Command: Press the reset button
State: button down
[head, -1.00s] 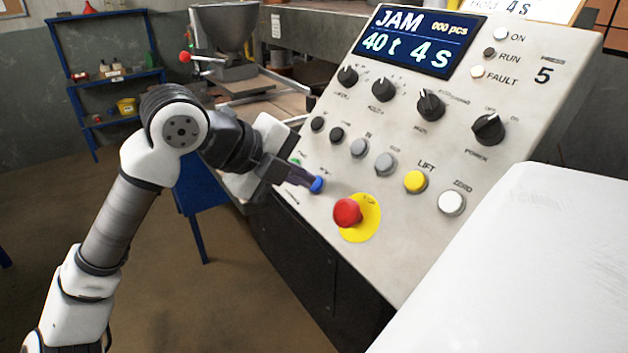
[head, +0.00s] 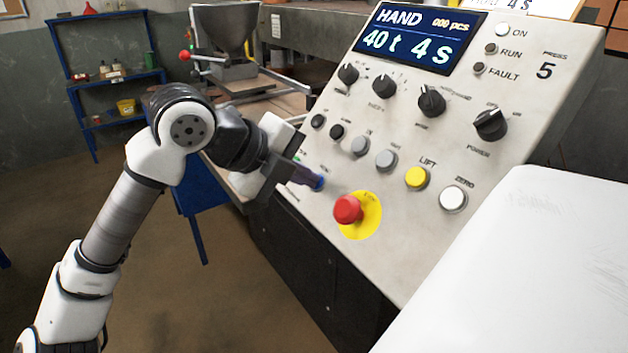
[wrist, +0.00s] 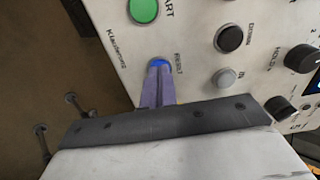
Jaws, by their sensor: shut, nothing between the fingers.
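The blue reset button (wrist: 159,62) is on the sloped control panel, with the word RESET beside it in the wrist view. It shows in the head view (head: 319,183) at the tips of my gripper (head: 308,178). My gripper (wrist: 158,72) is shut and empty, its fingertips at the button and covering part of it. They look to be touching it; how far it is pushed in cannot be seen. The display (head: 418,38) reads HAND, 40 t, 4 s. The FAULT lamp (head: 479,68) is dark and the ON lamp (head: 502,30) is lit.
The green start button (wrist: 144,9) is near the reset button. A red mushroom button (head: 348,209) on a yellow disc sits to its lower right. Grey, yellow (head: 416,178) and white (head: 453,199) buttons are further right. A white surface (head: 500,270) fills the lower right.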

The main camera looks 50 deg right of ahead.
dwell(0.3)
jog(key=p+v, duration=0.2)
jog(key=v, duration=0.6)
jog(key=shift+p, duration=0.35)
jog(key=shift+w, duration=0.1)
dwell(0.4)
